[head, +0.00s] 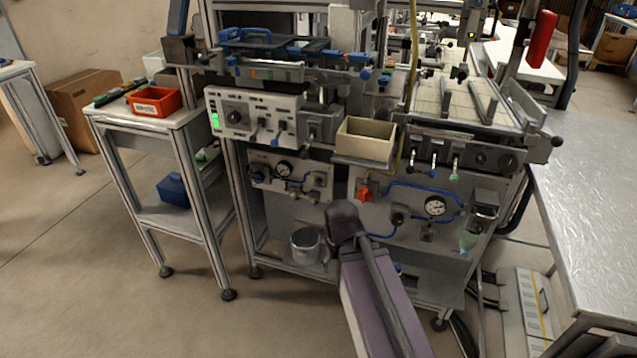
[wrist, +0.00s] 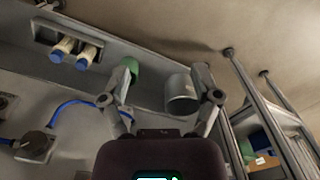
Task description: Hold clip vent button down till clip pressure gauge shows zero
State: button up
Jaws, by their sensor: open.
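Two gauge panels show in the head view. The left panel has a small dial gauge (head: 284,169), with lettering above it too small to read. The right panel has a larger white dial gauge (head: 435,206); its reading is unclear. I cannot tell which is the clip gauge, and no button is clearly labelled as the clip vent. My gripper's fingers are hidden in the head view, beyond my dark wrist in front of the panels. In the wrist view my gripper (wrist: 164,80) is open with nothing held. A green part (wrist: 133,68) appears beside the left fingertip.
A grey bucket (head: 305,243) stands on the lower shelf; a grey cylinder (wrist: 180,93) shows between the fingers. A beige bin (head: 365,141) juts out above. A side table (head: 128,128) stands left.

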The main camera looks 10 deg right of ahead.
grip_shut()
dwell(1.1)
